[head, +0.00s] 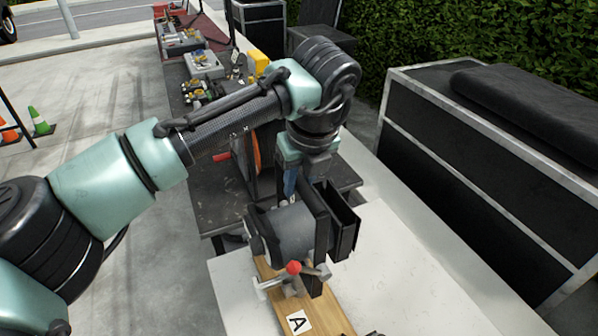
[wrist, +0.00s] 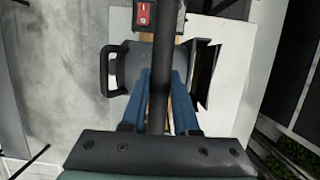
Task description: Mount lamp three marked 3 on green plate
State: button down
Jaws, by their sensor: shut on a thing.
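A lamp with a grey rounded body (head: 293,232) and black flaps at its right end hangs under my gripper (head: 289,190). In the wrist view, the two blue fingers of my gripper (wrist: 159,112) are on either side of the lamp's black bar (wrist: 162,50). My gripper is shut on this lamp. No number 3 and no green plate can be made out.
The board lies on a white top (head: 232,290). Behind is a dark table (head: 215,205) with several devices further back. A large black case (head: 470,150) stands at the right by a hedge. Green and orange cones (head: 39,122) stand far left.

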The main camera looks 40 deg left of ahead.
jog(key=shift+w+r, duration=0.1)
jog(key=shift+r, duration=0.25)
jog(key=shift+r+p, duration=3.55)
jog(key=shift+p, duration=0.05)
